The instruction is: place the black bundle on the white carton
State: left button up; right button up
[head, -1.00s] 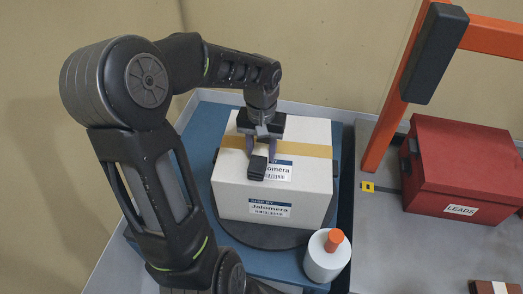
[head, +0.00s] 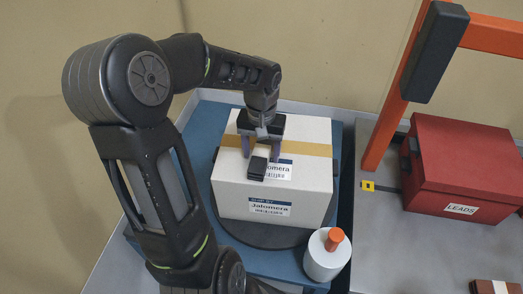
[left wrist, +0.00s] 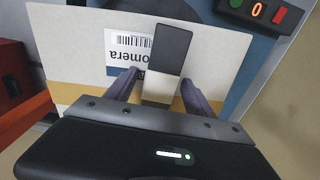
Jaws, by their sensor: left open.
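The white carton (head: 272,195) has a tan tape band and "Jalomera" labels. It stands on a dark round plate (head: 262,234) on a blue surface. The small black bundle (head: 257,168) appears to rest on the carton's top, partly over a label. In the left wrist view the bundle (left wrist: 171,48) has a dark part and a pale band, and the carton (left wrist: 75,50) lies beneath. My left gripper (head: 261,150) is open above the carton. In the left wrist view its fingers (left wrist: 160,84) stand on either side of the bundle's near end. My right gripper is not in view.
A white cylinder (head: 325,260) with an orange knob (head: 334,236) stands right of the carton's front. Further right are a red box (head: 463,168) marked "LEADS" and an orange frame (head: 387,110) with a black pad (head: 435,52). A brown item (head: 492,286) lies at the lower right.

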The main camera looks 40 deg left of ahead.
aim_at(261, 150)
pick_arm(q)
notch_tip(261, 150, up, 12)
jog(key=shift+r, duration=0.15)
dwell(0.3)
dwell(0.9)
